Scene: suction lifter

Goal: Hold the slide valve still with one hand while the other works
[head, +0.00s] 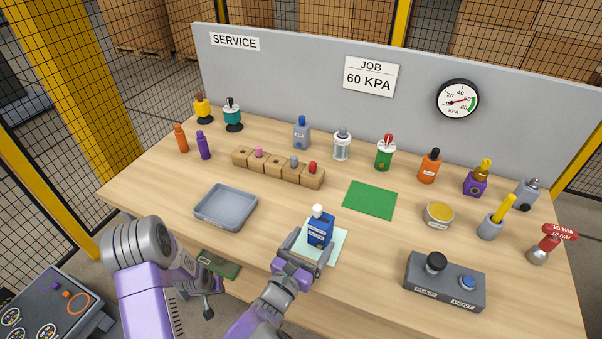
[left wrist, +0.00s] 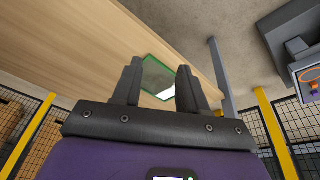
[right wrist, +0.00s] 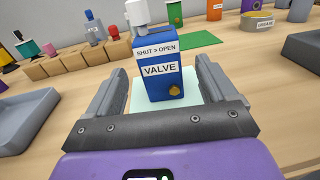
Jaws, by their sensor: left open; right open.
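The slide valve (head: 320,228) is a blue upright block with a white knob on top. It stands on a pale mat (head: 338,246) near the table's front edge. My right gripper (head: 308,252) is open at the valve's front, low down. In the right wrist view the valve (right wrist: 160,78) stands between the two spread fingers, with gaps visible; its labels read "SHUT > OPEN" and "VALVE", and a brass fitting is low on its face. My left gripper (left wrist: 160,88) is open and empty, below the table's front edge at the left.
A grey tray (head: 226,207) lies left of the valve, and a pump and vent box (head: 445,282) to the right. A wooden rack (head: 277,168), green mat (head: 370,200) and several bottles stand behind. A green-edged panel (left wrist: 158,78) is near my left gripper.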

